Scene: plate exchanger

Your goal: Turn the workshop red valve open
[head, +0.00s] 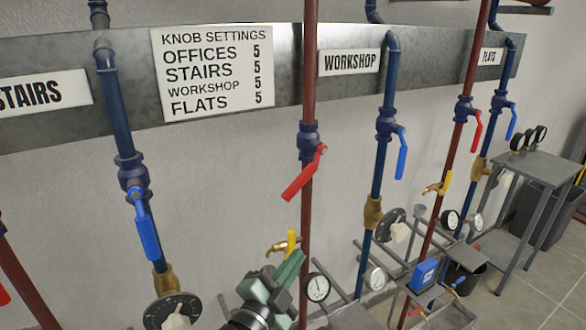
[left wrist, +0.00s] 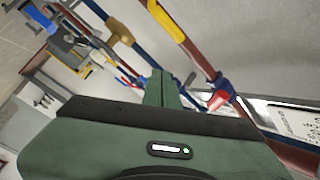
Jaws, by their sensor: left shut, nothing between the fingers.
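The workshop red valve has a dark blue body (head: 308,143) on the red pipe left of the WORKSHOP sign (head: 349,62). Its red lever (head: 300,178) slants down and left, out of line with the pipe. My left gripper (head: 293,262) is below the lever in the head view, apart from it, close to a yellow-handled tap. Its green fingers are shut and empty. In the left wrist view the shut fingers (left wrist: 158,88) point toward the pipes, with a blue valve body (left wrist: 221,90) on a red pipe to their right. My right gripper is not in view.
A yellow-handled brass tap (head: 284,244) and a gauge (head: 317,287) are close to my left gripper. Blue pipes with blue levers (head: 147,225) (head: 402,152) stand either side. A grey metal table (head: 535,165) stands at the right. Wall space left of the red lever is clear.

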